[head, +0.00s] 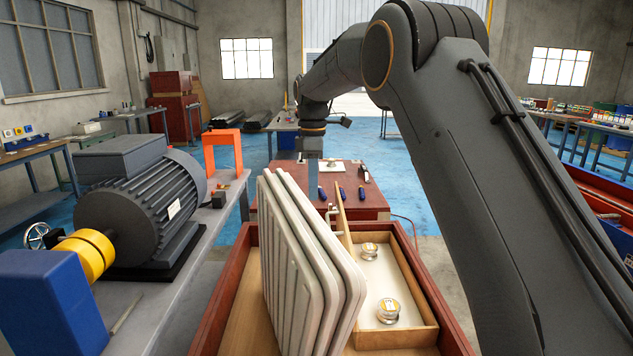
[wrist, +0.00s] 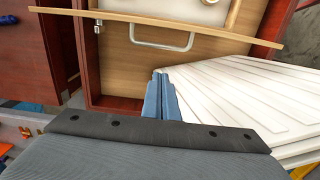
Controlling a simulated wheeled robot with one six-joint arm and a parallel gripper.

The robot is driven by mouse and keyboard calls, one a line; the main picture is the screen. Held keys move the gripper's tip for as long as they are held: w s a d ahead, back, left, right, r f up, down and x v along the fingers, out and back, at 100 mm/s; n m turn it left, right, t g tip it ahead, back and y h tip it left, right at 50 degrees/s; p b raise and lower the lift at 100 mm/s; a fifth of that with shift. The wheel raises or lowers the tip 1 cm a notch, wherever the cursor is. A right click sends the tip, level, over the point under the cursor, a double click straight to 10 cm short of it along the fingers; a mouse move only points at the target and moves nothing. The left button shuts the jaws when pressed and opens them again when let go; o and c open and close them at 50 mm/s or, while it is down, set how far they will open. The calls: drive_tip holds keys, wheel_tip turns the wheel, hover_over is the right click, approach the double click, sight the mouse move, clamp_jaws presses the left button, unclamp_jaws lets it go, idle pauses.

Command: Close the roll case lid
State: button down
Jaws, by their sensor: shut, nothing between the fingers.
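The roll case (head: 416,334) is a shallow wooden box with a pale floor, holding two small rolls, a far one (head: 369,251) and a near one (head: 388,309). Its lid (head: 342,216) is open and stands about upright along the case's left side. A metal handle (head: 331,213) is on the lid's left face; the handle also shows in the wrist view (wrist: 160,45), below the lid's edge (wrist: 160,21). My gripper (wrist: 159,74) has blue fingers, shut and empty, apart from the handle in that picture. In the head view my gripper (head: 313,198) is left of the lid, beyond the panels.
Pale ribbed panels (head: 312,265) stand leaning in the red-brown drawer (head: 225,309), close to the gripper; they fill the right of the wrist view (wrist: 240,95). A red-brown cabinet top (head: 373,205) with tools lies beyond. A bench with a large motor (head: 135,197) is left.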

drive_tip(key=shift+s+d+f+p, duration=0.1)
drive_tip(key=shift+d+f+p, duration=0.5)
drive_tip(key=shift+f, duration=0.6)
drive_tip(key=shift+w+d+f+p, duration=0.1)
drive_tip(key=shift+d+f+p, duration=0.55)
drive_tip(key=shift+f, duration=0.5)
drive_tip(key=shift+s+d+f+p, duration=0.1)
drive_tip(key=shift+d+f+p, duration=0.3)
drive_tip(key=shift+d+f, duration=0.6)
drive_tip(key=shift+a+f, duration=0.2)
drive_tip(key=shift+a, duration=0.05)
drive_tip(key=shift+d+r+y, duration=0.15)
drive_tip(key=shift+d+y, duration=0.15)
drive_tip(key=shift+d, duration=0.2)
